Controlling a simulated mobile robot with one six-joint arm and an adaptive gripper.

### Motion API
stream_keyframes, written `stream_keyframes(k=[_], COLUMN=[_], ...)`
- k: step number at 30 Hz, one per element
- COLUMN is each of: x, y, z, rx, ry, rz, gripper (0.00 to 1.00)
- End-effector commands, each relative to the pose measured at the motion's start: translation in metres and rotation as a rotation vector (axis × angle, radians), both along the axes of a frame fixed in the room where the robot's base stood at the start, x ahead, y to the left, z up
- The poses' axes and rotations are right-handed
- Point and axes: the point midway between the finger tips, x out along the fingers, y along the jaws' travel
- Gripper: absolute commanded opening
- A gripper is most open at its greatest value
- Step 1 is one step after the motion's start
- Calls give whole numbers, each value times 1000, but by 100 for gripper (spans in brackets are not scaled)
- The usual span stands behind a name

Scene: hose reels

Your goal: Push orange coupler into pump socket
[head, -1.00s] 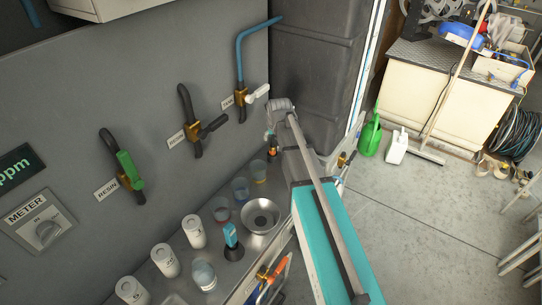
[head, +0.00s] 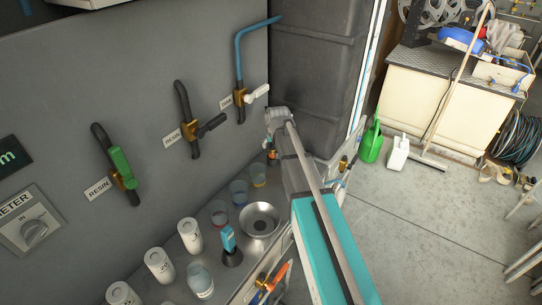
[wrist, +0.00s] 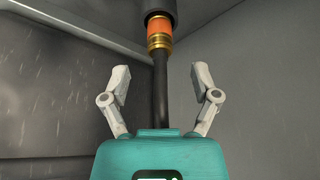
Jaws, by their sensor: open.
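In the wrist view, the orange coupler (wrist: 159,26) has a brass ring and a black hose (wrist: 160,95) hanging below it. Its upper end meets a dark grey cylinder (wrist: 158,6) at the top edge, which may be the pump socket; I cannot tell how deep it sits. My gripper (wrist: 161,72) is open below the coupler, one finger on each side of the hose, both apart from it. In the head view, my gripper (head: 279,117) is by the dark cabinet corner, with a small orange part (head: 271,154) just beneath, perhaps the coupler.
A steel shelf below holds white canisters (head: 160,265), cups (head: 239,191), a metal funnel bowl (head: 260,219) and a blue-topped bottle (head: 229,243). Valves with handles (head: 122,168) stick out from the grey wall. Floor at right (head: 430,225) is mostly clear.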

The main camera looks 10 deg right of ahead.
Motion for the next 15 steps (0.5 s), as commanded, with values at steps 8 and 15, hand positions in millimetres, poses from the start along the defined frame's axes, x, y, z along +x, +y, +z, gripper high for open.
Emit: stream_keyframes(k=[8,15], x=[4,15], y=[0,0], z=[-8,-27], rx=[0,0], ry=[0,0], rz=[0,0], gripper=[79,79])
